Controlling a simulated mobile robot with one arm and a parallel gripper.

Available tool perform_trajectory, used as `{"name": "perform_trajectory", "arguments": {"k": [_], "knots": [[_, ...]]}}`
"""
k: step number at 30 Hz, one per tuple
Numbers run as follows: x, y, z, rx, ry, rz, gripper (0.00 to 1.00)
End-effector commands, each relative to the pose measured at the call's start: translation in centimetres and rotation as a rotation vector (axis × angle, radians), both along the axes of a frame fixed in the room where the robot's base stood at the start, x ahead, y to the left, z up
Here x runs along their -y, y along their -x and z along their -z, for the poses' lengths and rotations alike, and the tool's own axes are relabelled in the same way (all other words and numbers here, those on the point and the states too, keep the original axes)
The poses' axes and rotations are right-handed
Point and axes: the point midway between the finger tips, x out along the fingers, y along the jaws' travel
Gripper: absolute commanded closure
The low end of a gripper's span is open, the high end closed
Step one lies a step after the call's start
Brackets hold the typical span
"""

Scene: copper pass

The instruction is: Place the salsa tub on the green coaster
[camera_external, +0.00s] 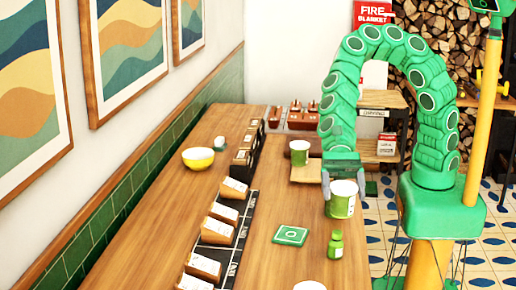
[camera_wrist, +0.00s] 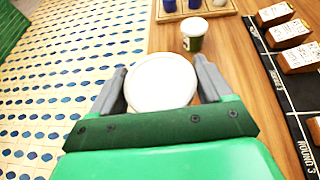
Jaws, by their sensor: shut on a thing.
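My gripper (camera_external: 344,190) is shut on a green tub with a white lid (camera_external: 341,207), which I take for the salsa tub; its label is not readable. In the wrist view the round white lid (camera_wrist: 162,84) sits between the two grey fingers of my gripper (camera_wrist: 160,74). The tub looks upright, near the right edge of the counter; I cannot tell whether its base touches the wood. The green coaster (camera_external: 290,235) lies flat on the counter, nearer the camera and left of the tub, with nothing on it. The coaster does not show in the wrist view.
A small green bottle (camera_external: 335,246) stands right of the coaster. A black strip with several labelled blocks (camera_external: 222,230) runs along the left. A yellow bowl (camera_external: 198,159) is beyond it.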

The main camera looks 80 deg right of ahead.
Motion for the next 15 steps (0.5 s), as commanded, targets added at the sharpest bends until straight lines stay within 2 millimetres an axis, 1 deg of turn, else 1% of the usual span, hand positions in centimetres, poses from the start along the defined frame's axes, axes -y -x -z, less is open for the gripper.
{"name": "perform_trajectory", "arguments": {"k": [4,8,15], "knots": [[0.6,0.3,-0.2,0.000,-0.001,-0.001,0.61],[1.8,-0.2,-0.5,0.004,-0.005,-0.002,0.61],[5.5,-1.3,-1.2,0.015,-0.017,-0.013,0.61]]}}
